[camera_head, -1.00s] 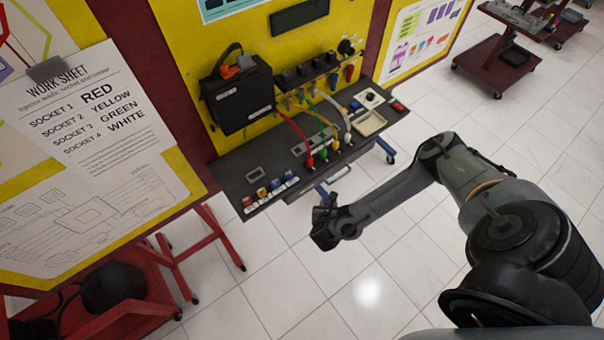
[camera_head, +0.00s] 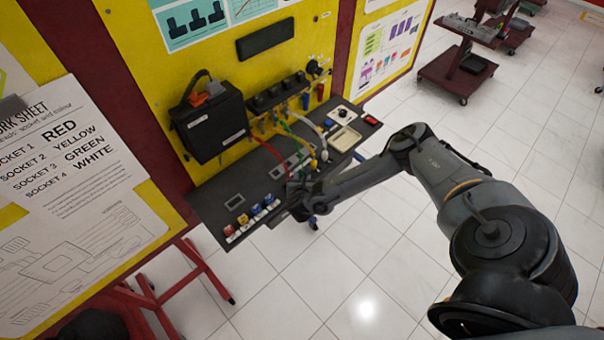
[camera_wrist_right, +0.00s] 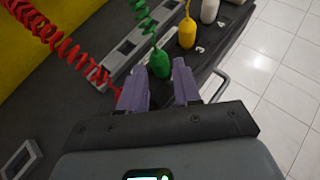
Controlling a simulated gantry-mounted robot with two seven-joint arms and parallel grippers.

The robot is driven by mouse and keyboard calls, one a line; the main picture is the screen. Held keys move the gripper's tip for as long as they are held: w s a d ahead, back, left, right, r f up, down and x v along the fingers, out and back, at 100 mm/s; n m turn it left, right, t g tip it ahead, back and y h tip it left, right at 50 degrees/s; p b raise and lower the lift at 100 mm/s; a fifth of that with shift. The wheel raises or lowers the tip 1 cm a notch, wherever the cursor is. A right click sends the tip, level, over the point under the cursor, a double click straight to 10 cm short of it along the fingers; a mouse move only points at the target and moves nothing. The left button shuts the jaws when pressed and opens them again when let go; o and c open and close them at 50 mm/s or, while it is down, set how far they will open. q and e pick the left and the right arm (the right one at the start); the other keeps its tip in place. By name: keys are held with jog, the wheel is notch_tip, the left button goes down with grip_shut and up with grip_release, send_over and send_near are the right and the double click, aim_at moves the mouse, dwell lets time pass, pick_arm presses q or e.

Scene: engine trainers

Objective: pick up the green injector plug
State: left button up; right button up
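The green injector plug (camera_wrist_right: 159,65) stands upright on the dark bench at the end of a green coiled cable (camera_wrist_right: 143,18). In the right wrist view it sits just past the tips of my right gripper (camera_wrist_right: 158,85), roughly centred between the two purple fingers. The fingers are apart, and I see no clear contact with the plug. In the head view my right gripper (camera_head: 299,196) is over the bench's front part, and the plug is hard to make out there. My left gripper is not in view.
A yellow plug (camera_wrist_right: 187,32) and a white plug (camera_wrist_right: 209,11) stand right of the green one. A red coiled cable (camera_wrist_right: 62,42) runs at left. A grey socket strip (camera_wrist_right: 137,47) lies behind. Small coloured blocks (camera_head: 252,217) line the bench's front left.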

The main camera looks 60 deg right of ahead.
jog(key=shift+x, duration=2.4)
jog(key=shift+r, duration=0.1)
jog(key=shift+c, duration=0.3)
grip_shut()
jog(key=shift+r, duration=0.15)
